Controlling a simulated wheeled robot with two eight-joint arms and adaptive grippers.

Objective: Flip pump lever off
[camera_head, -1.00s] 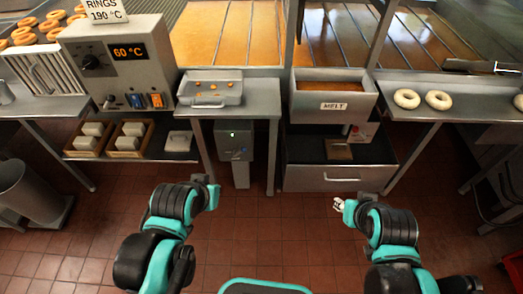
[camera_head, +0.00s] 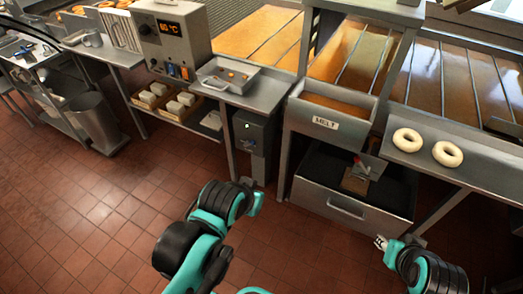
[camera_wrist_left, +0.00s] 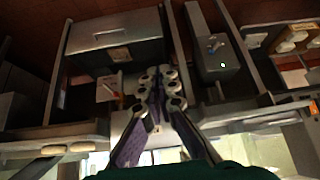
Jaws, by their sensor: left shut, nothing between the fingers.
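In the head view my left arm's end (camera_head: 256,200) is below and in front of the box. My right gripper (camera_head: 380,242) is low at the right.
The MELT tank (camera_head: 325,122) stands right of the box, above an open drawer (camera_head: 340,205) and a red-handled valve (camera_head: 360,163). A shallow tray (camera_head: 225,80) lies on the table. White rings (camera_head: 447,153) lie on the right counter.

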